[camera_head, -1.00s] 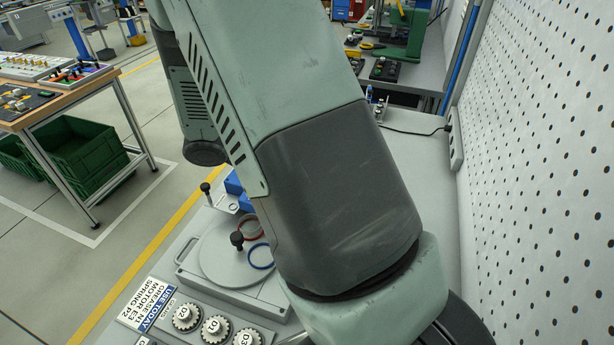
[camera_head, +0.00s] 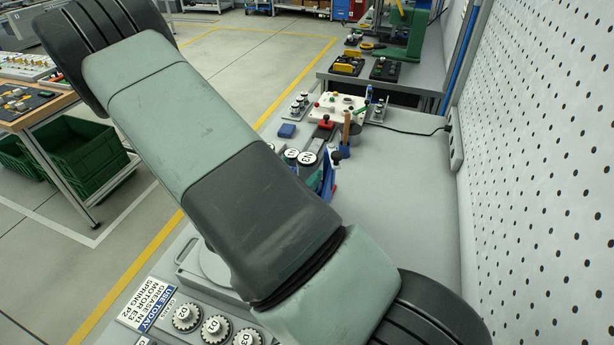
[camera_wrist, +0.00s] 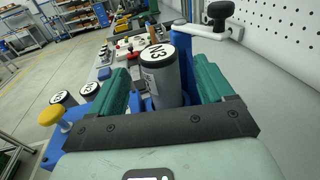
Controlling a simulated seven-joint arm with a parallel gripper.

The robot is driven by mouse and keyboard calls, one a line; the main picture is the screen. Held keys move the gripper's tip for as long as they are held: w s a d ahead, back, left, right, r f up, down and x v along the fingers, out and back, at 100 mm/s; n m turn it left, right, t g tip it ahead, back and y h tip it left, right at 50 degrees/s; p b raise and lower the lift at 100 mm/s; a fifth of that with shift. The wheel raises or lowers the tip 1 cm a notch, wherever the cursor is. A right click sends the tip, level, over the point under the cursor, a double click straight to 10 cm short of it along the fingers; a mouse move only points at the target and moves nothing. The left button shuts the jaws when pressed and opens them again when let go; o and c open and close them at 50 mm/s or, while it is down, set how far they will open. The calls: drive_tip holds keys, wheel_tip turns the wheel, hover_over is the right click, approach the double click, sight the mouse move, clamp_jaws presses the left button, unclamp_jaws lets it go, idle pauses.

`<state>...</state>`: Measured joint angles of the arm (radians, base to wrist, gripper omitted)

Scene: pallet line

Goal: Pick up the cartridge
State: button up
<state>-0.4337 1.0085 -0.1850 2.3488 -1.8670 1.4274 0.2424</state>
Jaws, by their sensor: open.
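In the wrist view a grey cylindrical cartridge (camera_wrist: 161,79) with a white top, marked N3 as far as I can read, stands upright between the two green fingers of my gripper (camera_wrist: 160,66). The fingers are open, one on each side, with a visible gap on the right. The cartridge's lower end is hidden by the gripper body, near a blue holder (camera_wrist: 75,140). Two more white-topped cartridges stand to the left, a nearer one (camera_wrist: 65,98) and another (camera_wrist: 89,89). In the head view white cartridge tops (camera_head: 307,158) show beside my arm, which mostly hides the gripper.
A yellow knob (camera_wrist: 51,115) stands on the holder's left. A black knob on a post (camera_wrist: 220,12) stands right of the gripper. A sign (camera_head: 153,305) and numbered dials (camera_head: 215,328) are at the front. A perforated wall (camera_head: 540,170) bounds the right; bench beside it is clear.

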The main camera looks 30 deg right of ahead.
drive_tip(key=x, duration=0.4)
drive_tip(key=shift+w+d, duration=0.2)
drive_tip(key=shift+c, duration=0.3)
drive_tip(key=c, duration=1.1)
drive_tip(key=shift+c, duration=0.2)
